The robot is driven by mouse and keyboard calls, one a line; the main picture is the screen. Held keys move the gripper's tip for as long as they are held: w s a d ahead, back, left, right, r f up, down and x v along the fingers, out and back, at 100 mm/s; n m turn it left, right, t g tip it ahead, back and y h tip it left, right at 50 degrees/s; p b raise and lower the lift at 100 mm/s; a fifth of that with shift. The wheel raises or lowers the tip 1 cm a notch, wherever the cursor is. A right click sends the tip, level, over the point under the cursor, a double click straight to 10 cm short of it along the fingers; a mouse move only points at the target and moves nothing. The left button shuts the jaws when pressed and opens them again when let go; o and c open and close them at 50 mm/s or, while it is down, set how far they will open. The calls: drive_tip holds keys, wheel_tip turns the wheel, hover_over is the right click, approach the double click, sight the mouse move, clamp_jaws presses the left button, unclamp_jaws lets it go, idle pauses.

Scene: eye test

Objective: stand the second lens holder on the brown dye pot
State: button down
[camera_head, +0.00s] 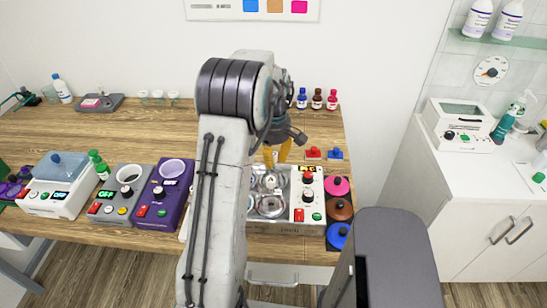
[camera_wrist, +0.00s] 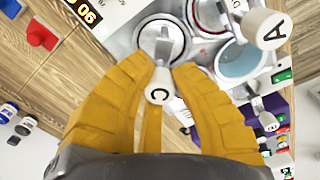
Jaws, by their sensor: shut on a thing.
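My gripper (camera_head: 277,155) points down over the steel tray machine in the head view. In the wrist view its yellow fingers (camera_wrist: 163,68) are closed on a lens holder (camera_wrist: 158,88) whose white end is marked C. The holder's metal part lies over a round well; whether it touches the well I cannot tell. Another lens holder (camera_wrist: 264,28), marked A, is right of it, beside a blue liquid well. I cannot tell which holder counts as second. The brown dye pot (camera_head: 339,209) stands right of the machine, between the pink pot (camera_head: 337,186) and the blue pot (camera_head: 337,236).
The steel machine (camera_head: 298,230) has a control panel with a display and knobs. A red block (camera_head: 313,153) and a blue block (camera_head: 335,153) lie behind the pots. Small bottles (camera_head: 317,99) line the table's back. A purple machine (camera_head: 165,195) stands left of my arm.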

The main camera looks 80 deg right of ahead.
drive_tip(key=c, duration=0.7)
unclamp_jaws()
drive_tip(key=shift+r, duration=0.15)
drive_tip(key=shift+r+p, duration=2.35)
drive_tip(key=shift+r, duration=0.5)
